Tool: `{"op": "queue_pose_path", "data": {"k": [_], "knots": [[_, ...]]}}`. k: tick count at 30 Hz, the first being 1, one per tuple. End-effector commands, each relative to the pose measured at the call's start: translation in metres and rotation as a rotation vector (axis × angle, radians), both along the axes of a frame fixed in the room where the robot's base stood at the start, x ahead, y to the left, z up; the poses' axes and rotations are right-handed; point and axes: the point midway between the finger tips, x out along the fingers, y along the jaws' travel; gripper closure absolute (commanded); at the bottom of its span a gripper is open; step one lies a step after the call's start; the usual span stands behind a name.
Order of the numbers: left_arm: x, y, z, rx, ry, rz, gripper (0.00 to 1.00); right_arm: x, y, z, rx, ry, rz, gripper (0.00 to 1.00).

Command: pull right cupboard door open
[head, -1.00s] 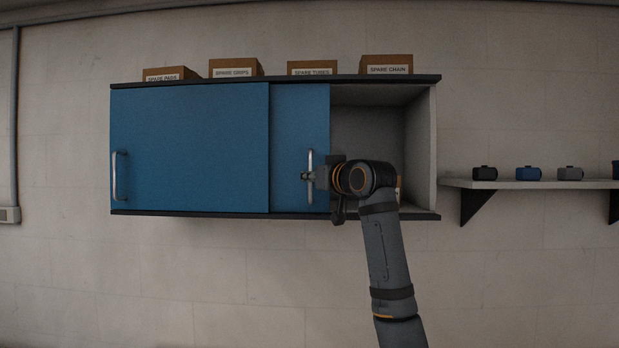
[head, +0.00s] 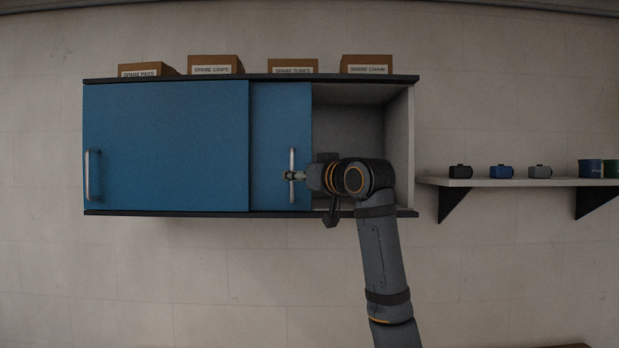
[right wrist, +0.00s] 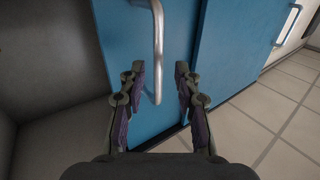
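The blue right cupboard door (head: 275,115) is a sliding panel standing left of an open bay on the cupboard's right side. Its upright metal bar handle (head: 292,160) also shows in the right wrist view (right wrist: 158,45). My right gripper (head: 290,175) is at the handle's height. In the right wrist view my right gripper (right wrist: 158,82) is open, with one finger on each side of the handle's lower end and visible gaps to both. My left gripper is out of view. My right wrist hides part of the open bay.
The blue left door (head: 165,150) overlaps in front of the right door and has its own handle (head: 92,175). Several cardboard boxes (head: 216,65) stand on the cupboard top (head: 330,78). A wall shelf (head: 520,182) with small items is at right.

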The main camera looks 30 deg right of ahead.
Motion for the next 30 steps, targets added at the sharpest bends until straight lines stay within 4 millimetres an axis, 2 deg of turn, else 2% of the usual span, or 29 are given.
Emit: {"op": "queue_pose_path", "data": {"k": [1, 6, 12, 30], "knots": [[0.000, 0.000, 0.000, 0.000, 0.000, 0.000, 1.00, -0.014, -0.001, 0.000, -0.006, -0.002, -0.004, 0.67], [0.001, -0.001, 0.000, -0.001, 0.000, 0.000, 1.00, -0.053, -0.003, 0.000, -0.004, 0.000, -0.003, 0.67], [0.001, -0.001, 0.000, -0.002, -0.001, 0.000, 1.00, -0.077, -0.002, 0.000, -0.002, 0.000, 0.000, 0.67], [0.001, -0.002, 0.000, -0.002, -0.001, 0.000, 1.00, -0.078, -0.001, -0.004, -0.002, 0.008, 0.002, 0.67]]}}
